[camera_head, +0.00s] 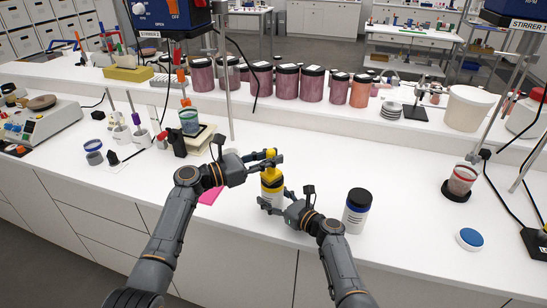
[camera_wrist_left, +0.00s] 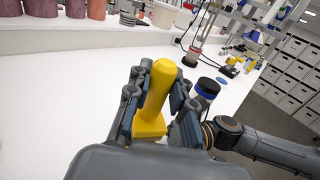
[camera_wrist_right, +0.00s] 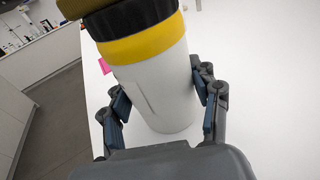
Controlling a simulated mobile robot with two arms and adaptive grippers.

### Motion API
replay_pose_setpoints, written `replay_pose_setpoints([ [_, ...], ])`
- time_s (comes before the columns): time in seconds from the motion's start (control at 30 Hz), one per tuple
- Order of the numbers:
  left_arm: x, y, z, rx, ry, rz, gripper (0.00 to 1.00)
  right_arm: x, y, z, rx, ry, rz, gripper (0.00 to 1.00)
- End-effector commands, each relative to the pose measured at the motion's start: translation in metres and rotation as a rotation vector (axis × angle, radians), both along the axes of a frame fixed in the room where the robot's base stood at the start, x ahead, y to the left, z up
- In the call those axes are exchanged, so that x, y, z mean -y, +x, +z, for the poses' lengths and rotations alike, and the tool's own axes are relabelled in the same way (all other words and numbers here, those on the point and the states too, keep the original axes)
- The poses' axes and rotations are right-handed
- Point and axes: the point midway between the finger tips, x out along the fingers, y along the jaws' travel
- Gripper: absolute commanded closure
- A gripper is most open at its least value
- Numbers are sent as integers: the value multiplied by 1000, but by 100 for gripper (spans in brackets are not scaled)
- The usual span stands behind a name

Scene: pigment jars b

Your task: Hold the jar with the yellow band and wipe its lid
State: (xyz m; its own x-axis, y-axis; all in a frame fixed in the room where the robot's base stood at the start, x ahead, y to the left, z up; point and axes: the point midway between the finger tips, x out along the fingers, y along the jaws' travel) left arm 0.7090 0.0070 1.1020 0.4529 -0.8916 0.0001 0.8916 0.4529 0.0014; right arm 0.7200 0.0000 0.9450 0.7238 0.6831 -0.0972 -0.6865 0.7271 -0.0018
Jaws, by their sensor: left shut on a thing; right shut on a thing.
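The white jar with the yellow band (camera_head: 271,190) and black lid stands upright near the bench's front edge. My right gripper (camera_head: 271,206) is shut around its body; the right wrist view shows the jar (camera_wrist_right: 155,85) between the fingers. My left gripper (camera_head: 273,161) is above the jar, shut on a yellow block-like tool with a handle (camera_wrist_left: 158,85). The tool's dark yellowish underside (camera_wrist_right: 78,7) is at the black lid (camera_wrist_right: 130,18) in the right wrist view and appears to touch it. The left fingers and tool hide most of the lid from the head camera.
A jar with a blue band and dark lid (camera_head: 357,211) stands just right of my right gripper. A pink flat piece (camera_head: 211,194) lies left of the held jar. A blue-topped disc (camera_head: 469,238) lies farther right. Large jars (camera_head: 287,82) line the raised back shelf.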

Motion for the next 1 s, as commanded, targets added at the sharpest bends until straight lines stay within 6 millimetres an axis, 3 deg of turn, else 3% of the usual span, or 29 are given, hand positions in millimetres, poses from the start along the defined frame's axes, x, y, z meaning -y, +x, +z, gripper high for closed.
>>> replay_pose_setpoints([
  [0.03,-2,1,-2,-3,3,2,100,0,-3,-9,-14,-4,1,87],
  [0.47,-7,5,-1,-2,4,2,100,0,-3,-9,-14,-4,1,87],
  [1.0,3,9,45,0,1,0,100,0,-3,-9,-14,-6,1,87],
])
